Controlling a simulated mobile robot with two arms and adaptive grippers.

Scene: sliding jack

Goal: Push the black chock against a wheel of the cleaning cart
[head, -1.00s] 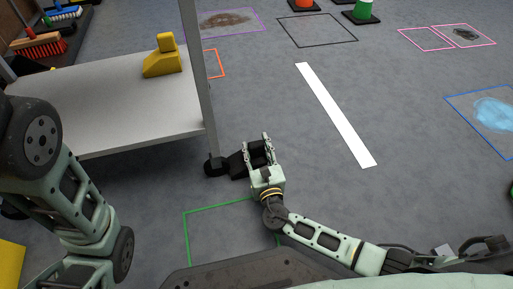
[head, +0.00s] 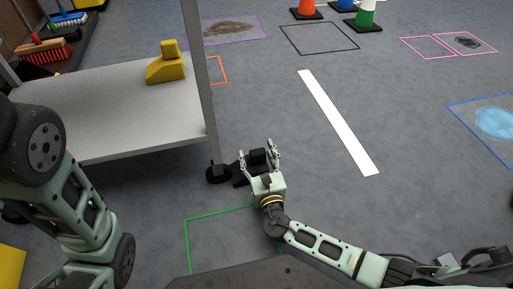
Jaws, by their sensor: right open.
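The cleaning cart (head: 130,108) stands at the left with a grey shelf. Its near right wheel (head: 218,174) is black and rests on the floor. The black chock (head: 241,171) lies on the floor just right of this wheel, close against it; I cannot tell for sure whether they touch. Its raised black block (head: 257,157) shows between the fingers of my right gripper (head: 257,155). The right gripper is open, with its fingers on either side of the block, and hides part of the chock. My left arm shows at the left, but its gripper is out of view.
A yellow chock (head: 166,66) sits on the cart shelf. A green floor outline (head: 187,240) lies in front of the wheel. A white floor strip (head: 338,122) lies to the right. Cones (head: 366,14) and brooms (head: 42,50) stand at the back.

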